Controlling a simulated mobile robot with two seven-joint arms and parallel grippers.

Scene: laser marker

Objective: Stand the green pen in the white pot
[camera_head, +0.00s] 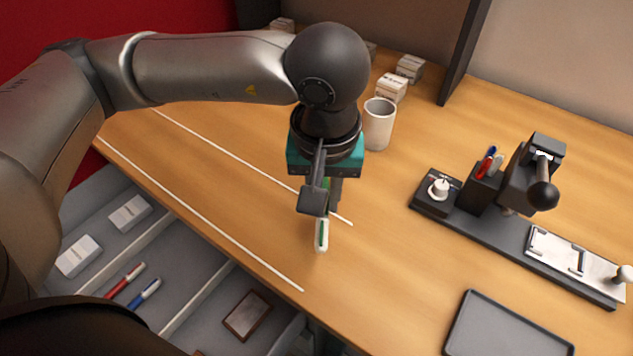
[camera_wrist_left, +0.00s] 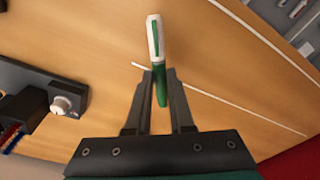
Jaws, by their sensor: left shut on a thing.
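The green pen with a white cap end (camera_head: 321,236) shows below my left gripper (camera_head: 321,200) in the head view. In the left wrist view the pen (camera_wrist_left: 155,45) runs from between the fingertips outward, its green part at the jaws. My left gripper (camera_wrist_left: 160,80) is shut on the pen over the desk. I cannot tell whether the pen touches the desk. The white pot (camera_head: 379,125) stands upright on the desk, behind and to the right of the gripper. Its inside is only partly visible. My right gripper is not in view.
The black marker machine (camera_head: 480,222) stands at the right, with a holder of pens (camera_head: 487,172). A dark tray (camera_head: 505,330) lies at the front right. Small white boxes (camera_head: 391,87) stand behind the pot. An open drawer (camera_head: 185,300) holds a red and a blue pen at the front left.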

